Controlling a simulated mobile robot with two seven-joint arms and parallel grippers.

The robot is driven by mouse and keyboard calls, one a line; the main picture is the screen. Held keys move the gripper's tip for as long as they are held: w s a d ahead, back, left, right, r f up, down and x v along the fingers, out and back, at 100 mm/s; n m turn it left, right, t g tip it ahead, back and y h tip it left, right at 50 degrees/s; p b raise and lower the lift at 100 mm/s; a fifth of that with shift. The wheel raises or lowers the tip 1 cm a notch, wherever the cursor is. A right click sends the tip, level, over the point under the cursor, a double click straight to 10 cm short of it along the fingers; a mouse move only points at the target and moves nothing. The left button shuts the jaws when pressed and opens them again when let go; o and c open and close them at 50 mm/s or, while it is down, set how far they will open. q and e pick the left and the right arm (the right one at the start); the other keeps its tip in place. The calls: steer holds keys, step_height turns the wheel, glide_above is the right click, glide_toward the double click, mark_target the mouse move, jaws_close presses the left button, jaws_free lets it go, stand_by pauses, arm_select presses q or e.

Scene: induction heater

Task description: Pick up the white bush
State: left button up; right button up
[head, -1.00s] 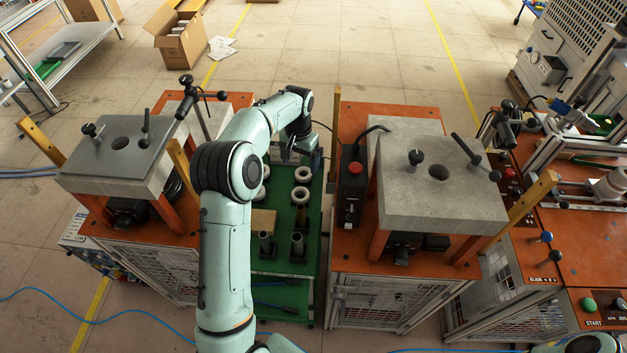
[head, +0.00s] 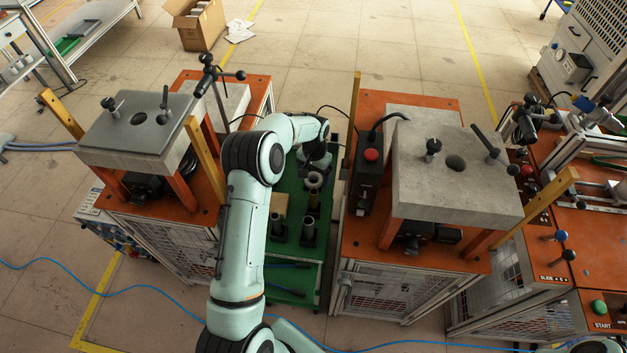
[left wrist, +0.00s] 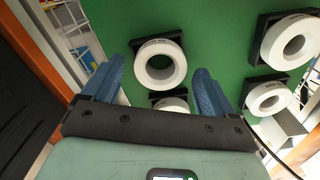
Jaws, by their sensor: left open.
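The bushes are white rings in black holders on a green board (left wrist: 215,30). In the left wrist view, one white bush (left wrist: 140,72) lies between the fingertips of my left gripper (left wrist: 157,70), with no clear contact. The gripper is open, with blue fingers. Other white bushes show below that one (left wrist: 170,104), at the upper right (left wrist: 268,44) and at the right (left wrist: 254,98). In the head view one white bush (head: 314,181) shows on the green cart, just below my left gripper (head: 316,163); my forearm and wrist hide others. My right gripper is out of view.
The green cart (head: 293,283) stands between two orange-topped machines with grey slabs, left (head: 105,133) and right (head: 450,190). A red-button box (head: 369,178) stands close to the cart's right. Dark upright cylinders (head: 309,232) stand at its near part.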

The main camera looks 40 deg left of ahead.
arm_select(q)
steer(key=shift+f, duration=0.15)
steer(key=c, duration=1.2)
steer(key=shift+r+p, duration=0.55)
steer(key=shift+r, duration=13.25)
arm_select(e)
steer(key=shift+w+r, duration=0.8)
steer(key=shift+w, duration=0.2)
